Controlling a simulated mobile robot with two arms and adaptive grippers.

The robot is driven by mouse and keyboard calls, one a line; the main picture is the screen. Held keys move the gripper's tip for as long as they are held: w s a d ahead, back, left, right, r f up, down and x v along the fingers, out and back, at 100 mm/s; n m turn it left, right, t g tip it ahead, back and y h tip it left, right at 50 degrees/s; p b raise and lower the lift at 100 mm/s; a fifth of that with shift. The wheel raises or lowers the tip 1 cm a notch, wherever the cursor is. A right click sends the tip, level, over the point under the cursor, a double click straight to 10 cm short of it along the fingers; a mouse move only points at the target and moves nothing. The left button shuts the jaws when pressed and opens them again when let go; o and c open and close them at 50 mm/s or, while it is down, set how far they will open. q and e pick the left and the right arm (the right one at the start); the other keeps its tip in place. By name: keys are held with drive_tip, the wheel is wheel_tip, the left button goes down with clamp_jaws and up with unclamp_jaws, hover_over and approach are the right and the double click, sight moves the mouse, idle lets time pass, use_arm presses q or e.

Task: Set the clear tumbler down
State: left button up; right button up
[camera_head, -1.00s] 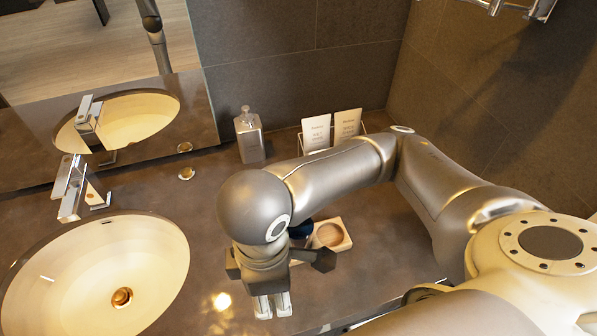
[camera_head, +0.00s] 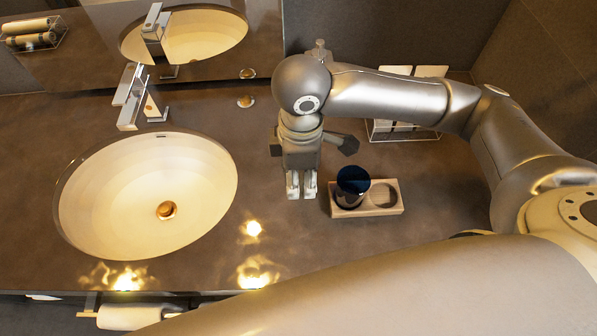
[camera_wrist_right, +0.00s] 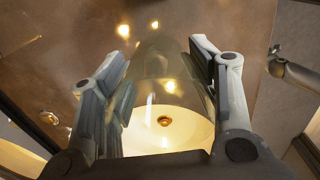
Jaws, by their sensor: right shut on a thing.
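My right gripper (camera_head: 302,192) is shut on the clear tumbler (camera_wrist_right: 160,62), which shows between its two fingers in the right wrist view. The tumbler is see-through, with the counter and basin visible through it. In the head view I cannot make out its outline. The gripper points down over the counter, left of a wooden tray (camera_head: 343,213) with two round recesses. A dark blue cup (camera_head: 352,183) stands in the tray's left recess; the right recess is empty. I cannot tell how high the tumbler is above the counter. My left gripper is out of view.
A white oval basin (camera_head: 110,200) with a chrome faucet (camera_head: 128,95) lies to the left. A wire card holder (camera_head: 405,134) stands behind the tray. A soap dispenser (camera_head: 320,50) is partly hidden behind my arm. Bare counter lies between basin and tray.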

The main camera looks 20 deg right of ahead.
drive_tip(key=w+f, duration=0.3)
drive_tip(key=f, duration=0.1)
drive_tip(key=shift+d, duration=0.25)
drive_tip(key=f, duration=0.1)
drive_tip(key=f+p, duration=0.1)
drive_tip(key=f, duration=0.1)
drive_tip(key=shift+w+d, duration=0.1)
drive_tip(key=shift+w, duration=0.25)
drive_tip(key=shift+f, duration=0.45)
drive_tip(key=o, duration=1.1)
drive_tip(key=shift+f, duration=0.1)
drive_tip(key=shift+o, duration=0.2)
wheel_tip(320, 180, up, 12)
drive_tip(key=b, duration=0.1)
